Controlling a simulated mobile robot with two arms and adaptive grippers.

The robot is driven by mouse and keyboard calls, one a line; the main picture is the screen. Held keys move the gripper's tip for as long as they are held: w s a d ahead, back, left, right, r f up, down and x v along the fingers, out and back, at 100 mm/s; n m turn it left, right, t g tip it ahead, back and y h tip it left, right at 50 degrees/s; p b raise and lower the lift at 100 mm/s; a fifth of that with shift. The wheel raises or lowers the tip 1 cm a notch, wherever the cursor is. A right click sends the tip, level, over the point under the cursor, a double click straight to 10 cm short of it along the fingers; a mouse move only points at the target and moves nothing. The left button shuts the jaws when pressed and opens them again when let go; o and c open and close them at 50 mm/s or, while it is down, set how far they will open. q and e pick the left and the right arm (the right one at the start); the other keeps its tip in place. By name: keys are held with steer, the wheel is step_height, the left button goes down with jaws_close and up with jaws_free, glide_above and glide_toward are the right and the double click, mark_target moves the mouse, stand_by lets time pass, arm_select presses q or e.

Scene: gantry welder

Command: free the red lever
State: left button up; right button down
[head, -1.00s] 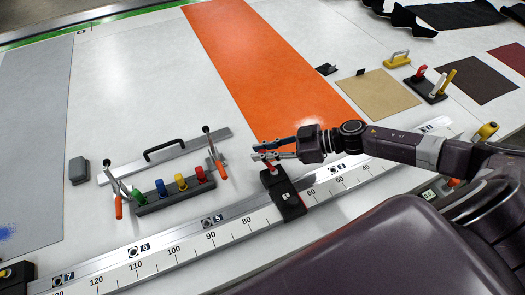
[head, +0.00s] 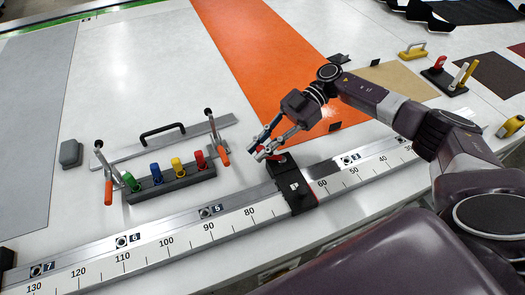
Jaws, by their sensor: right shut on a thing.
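The red lever (head: 262,155) shows as a small bit of red at the back end of a black sliding block (head: 290,186). The block sits across the silver scale rail, between the 80 and 60 marks. My right gripper (head: 260,150) reaches down from the upper right. Its fingers are closed around the lever and hide most of it, so I cannot tell its exact tilt. My left gripper is not in view.
A dark rack with green, blue, yellow and red pegs (head: 170,185) stands left of the gripper. A toggle clamp (head: 222,150) with an orange handle is close by on the left. An orange strip (head: 255,60) lies behind. The white table between is clear.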

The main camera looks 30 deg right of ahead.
steer(key=n+g+b, duration=0.1)
steer(key=s+n+g+h+b, duration=0.1)
steer(key=a+n+g+b, duration=0.1)
steer(key=g, duration=0.1)
steer(key=shift+s+f+n+h+b, duration=0.15)
steer(key=shift+s+n+h+b, duration=0.1)
steer(key=shift+n+h+b, duration=0.15)
steer(key=shift+s+n+g+b, duration=0.3)
steer(key=shift+n+g+b, duration=0.2)
steer(key=shift+g, duration=0.1)
steer(key=shift+h, duration=0.3)
steer(key=c, duration=1.8)
jaws_free()
steer(key=shift+s+r, duration=0.1)
steer(key=shift+r, duration=0.1)
step_height(320, 180, up, 10)
